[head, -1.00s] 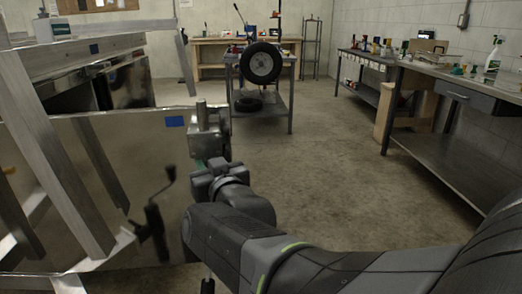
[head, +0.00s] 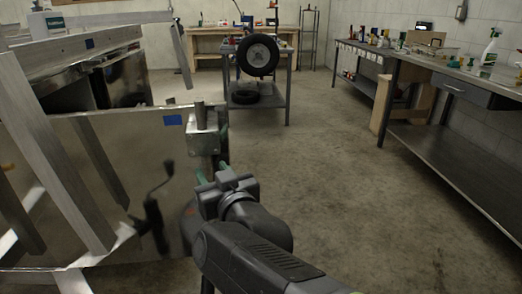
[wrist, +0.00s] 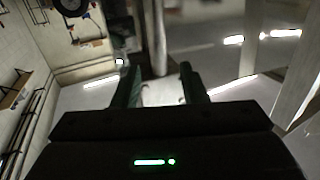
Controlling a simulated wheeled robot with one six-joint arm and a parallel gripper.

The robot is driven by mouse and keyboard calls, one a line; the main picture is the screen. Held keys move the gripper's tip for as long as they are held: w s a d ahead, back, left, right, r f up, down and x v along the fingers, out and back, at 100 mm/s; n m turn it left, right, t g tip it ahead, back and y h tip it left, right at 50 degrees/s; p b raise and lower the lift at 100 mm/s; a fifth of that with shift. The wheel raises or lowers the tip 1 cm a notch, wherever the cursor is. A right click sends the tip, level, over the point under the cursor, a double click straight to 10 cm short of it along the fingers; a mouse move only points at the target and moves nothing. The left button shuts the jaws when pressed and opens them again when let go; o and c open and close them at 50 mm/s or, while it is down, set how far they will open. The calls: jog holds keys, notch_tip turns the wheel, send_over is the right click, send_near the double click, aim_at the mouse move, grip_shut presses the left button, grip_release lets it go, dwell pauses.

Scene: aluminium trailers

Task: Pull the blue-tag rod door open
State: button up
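The shiny metal door panel (head: 90,175) with a blue tag (head: 172,120) near its top right stands at the left in the head view. Dark space shows above and behind it; how far it stands open I cannot tell. A grey upright rod with a block bracket (head: 203,140) is at the panel's right edge. My gripper (head: 212,170) is just below and in front of the bracket. A grey upright bar (wrist: 158,40) shows beyond the gap. Whether a finger touches the rod is unclear.
A crank handle (head: 155,205) stands in front of the panel at lower left. Metal rails of a trailer (head: 60,150) cross the left side. A cart with a wheel (head: 257,55) stands behind. A long workbench (head: 455,80) lines the right. The middle floor is clear.

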aim_at(207, 164)
jog(key=p+v, duration=0.5)
jog(key=v, duration=0.3)
dwell(0.6)
jog(key=b+x, duration=0.7)
jog(key=x, duration=0.4)
jog(key=shift+f, duration=0.15)
jog(key=shift+b+x, duration=0.4)
jog(key=shift+x, duration=0.75)
